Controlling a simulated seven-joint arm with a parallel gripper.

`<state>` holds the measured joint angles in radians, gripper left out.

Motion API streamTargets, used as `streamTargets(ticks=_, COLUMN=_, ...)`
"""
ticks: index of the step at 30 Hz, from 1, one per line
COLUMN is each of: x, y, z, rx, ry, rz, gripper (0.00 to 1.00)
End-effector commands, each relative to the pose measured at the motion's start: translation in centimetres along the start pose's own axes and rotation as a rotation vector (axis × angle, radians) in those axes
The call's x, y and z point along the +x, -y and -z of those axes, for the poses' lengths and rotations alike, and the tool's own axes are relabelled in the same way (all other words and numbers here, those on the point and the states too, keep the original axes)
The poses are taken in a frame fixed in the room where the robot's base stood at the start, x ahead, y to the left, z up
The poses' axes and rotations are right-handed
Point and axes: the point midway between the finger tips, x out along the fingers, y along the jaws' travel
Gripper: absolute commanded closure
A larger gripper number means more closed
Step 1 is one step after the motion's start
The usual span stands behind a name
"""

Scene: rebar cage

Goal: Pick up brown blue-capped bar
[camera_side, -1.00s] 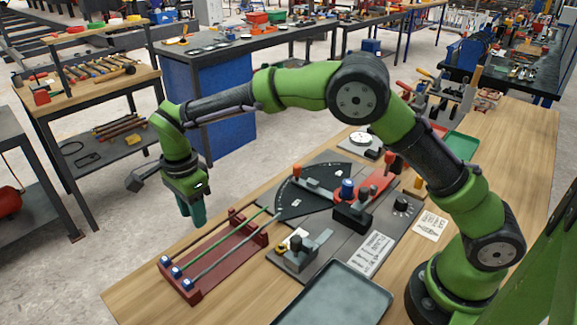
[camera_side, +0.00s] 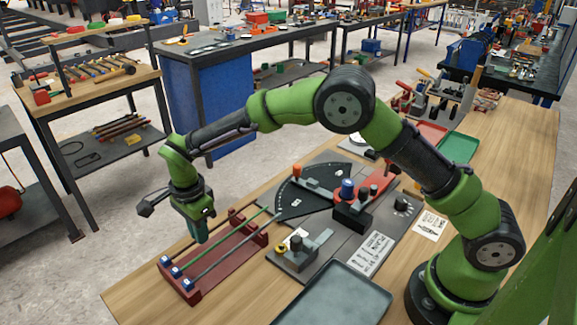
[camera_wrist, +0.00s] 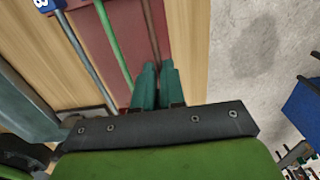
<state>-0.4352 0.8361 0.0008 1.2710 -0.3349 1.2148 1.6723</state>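The brown bar (camera_wrist: 152,28) lies in the dark red rack (camera_side: 222,262). In the wrist view it runs down to the narrow gap between my fingertips. Its blue cap (camera_side: 165,261) shows at the rack's near left end in the side view. My gripper (camera_wrist: 157,68) has two teal fingers, slightly apart, pointing down over the brown bar. In the side view my gripper (camera_side: 201,238) covers part of that bar. I cannot tell whether the fingers touch it.
A green bar (camera_wrist: 113,42) and a grey bar (camera_wrist: 82,48), also blue-capped, lie beside the brown one in the rack. A lever fixture (camera_side: 300,250) and a grey tray (camera_side: 335,298) stand to the right. The table edge is close on the rack's far left side.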

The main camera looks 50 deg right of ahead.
Motion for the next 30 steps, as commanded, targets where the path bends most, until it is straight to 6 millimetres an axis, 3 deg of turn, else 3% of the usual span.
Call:
streamTargets(ticks=17, x=-0.2, y=0.0, z=0.0, rx=-0.001, ry=0.0, rz=0.002, gripper=1.0)
streamTargets(ticks=23, x=-1.6, y=0.1, z=-0.1, rx=-0.002, ry=0.0, rz=0.004, gripper=1.0)
streamTargets(ticks=27, x=-3.7, y=0.1, z=-0.1, rx=-0.001, ry=0.0, rz=0.004, gripper=1.0)
streamTargets(ticks=30, x=-3.8, y=-1.2, z=0.5, rx=-0.001, ry=-0.001, rz=-0.001, gripper=1.0)
